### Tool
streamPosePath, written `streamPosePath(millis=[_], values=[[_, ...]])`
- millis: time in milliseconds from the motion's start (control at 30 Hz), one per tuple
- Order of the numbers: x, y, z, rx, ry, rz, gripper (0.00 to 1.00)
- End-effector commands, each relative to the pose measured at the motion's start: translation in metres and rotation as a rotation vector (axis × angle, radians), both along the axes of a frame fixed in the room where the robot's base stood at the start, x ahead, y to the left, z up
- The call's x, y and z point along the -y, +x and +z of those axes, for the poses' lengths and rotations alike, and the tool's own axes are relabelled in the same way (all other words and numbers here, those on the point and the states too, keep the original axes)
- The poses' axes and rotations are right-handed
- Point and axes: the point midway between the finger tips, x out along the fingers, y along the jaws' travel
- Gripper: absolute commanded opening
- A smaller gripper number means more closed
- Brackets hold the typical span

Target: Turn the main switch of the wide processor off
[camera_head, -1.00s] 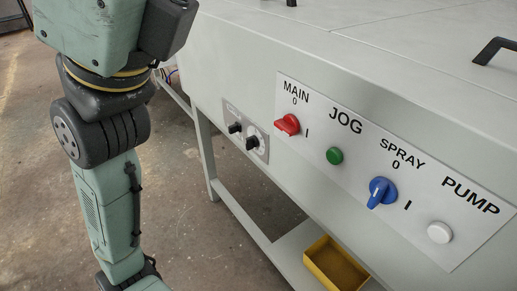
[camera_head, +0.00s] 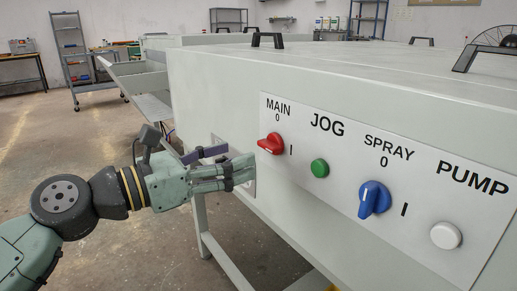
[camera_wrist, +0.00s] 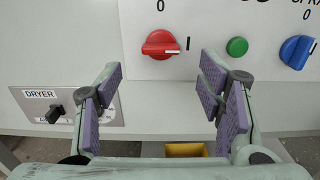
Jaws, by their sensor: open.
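The red MAIN switch (camera_head: 271,144) is on the white label panel of the wide processor (camera_head: 330,95), with 0 above it and I to its right. In the wrist view the red switch (camera_wrist: 161,44) has its handle lying roughly level, its white line on the side of the I. My gripper (camera_head: 228,162) is open and empty, left of the switch in the head view, fingers pointing toward the machine. In the wrist view my gripper (camera_wrist: 161,82) has its purple-padded fingers spread wide. The switch shows beyond the fingertips, between them and apart from both.
Right of the switch are the green JOG button (camera_head: 320,168), blue SPRAY switch (camera_head: 374,199) and white PUMP button (camera_head: 445,236). The black DRYER knob (camera_wrist: 54,113) is left of the fingers. A yellow bin (camera_wrist: 186,150) sits below. Space before the panel is clear.

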Motion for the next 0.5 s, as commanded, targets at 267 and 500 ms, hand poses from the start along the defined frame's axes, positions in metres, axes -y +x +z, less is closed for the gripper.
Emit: streamPosePath(millis=[267,500], values=[[0.043,0.029,0.001,-0.001,0.002,-0.004,0.62],[0.057,0.040,0.001,0.001,-0.001,-0.001,0.62]])
